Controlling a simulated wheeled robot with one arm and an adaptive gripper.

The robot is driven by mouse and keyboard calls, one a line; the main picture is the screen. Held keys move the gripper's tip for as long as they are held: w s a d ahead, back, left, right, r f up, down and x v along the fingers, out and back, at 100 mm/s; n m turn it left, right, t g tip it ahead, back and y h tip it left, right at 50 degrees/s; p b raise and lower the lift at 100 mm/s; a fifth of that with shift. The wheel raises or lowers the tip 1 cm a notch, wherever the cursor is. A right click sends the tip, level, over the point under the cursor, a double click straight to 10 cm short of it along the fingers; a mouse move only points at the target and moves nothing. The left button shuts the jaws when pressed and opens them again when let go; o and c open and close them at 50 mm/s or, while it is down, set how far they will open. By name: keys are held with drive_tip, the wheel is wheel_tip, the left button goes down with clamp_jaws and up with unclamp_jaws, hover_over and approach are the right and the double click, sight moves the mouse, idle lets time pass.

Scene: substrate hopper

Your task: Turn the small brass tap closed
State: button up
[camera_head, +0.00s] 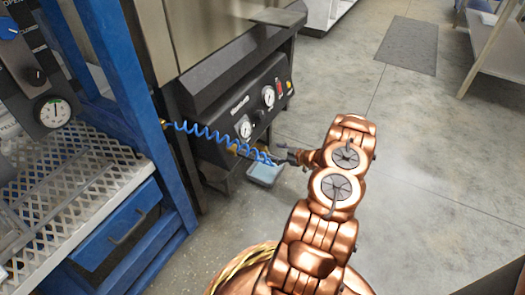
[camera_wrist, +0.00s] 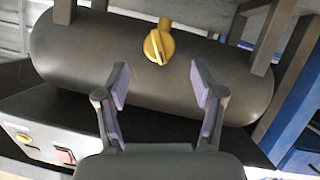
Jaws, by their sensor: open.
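The small brass tap (camera_wrist: 158,46) shows in the wrist view as a yellow knob with a raised ridge, on a short stem against a dark rounded tank (camera_wrist: 70,55). The ridge runs nearly along the stem, slightly tilted. My gripper (camera_wrist: 159,82) is open and empty, its two fingers spread below the tap in the picture, one to each side. The fingers do not appear to touch it. In the head view my gripper (camera_head: 284,157) is small and partly hidden by my arm, low in front of the black machine. I cannot make out the tap clearly there.
A black panel (camera_head: 258,112) with gauges stands above the gripper. A coiled blue hose (camera_head: 215,137) crosses toward the gripper. A pale blue tray (camera_head: 265,173) lies below. A blue frame (camera_head: 168,150) stands left.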

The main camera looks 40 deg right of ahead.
sight(264, 151)
drive_tip(key=b+x, duration=0.2)
drive_tip(key=x, duration=0.4)
drive_tip(key=shift+w+f+b, duration=0.2)
drive_tip(key=shift+f+b, duration=0.1)
drive_tip(key=shift+b, duration=0.05)
drive_tip(key=shift+w+a, duration=0.1)
drive_tip(key=shift+w, duration=0.35)
drive_tip(key=c, duration=1.2)
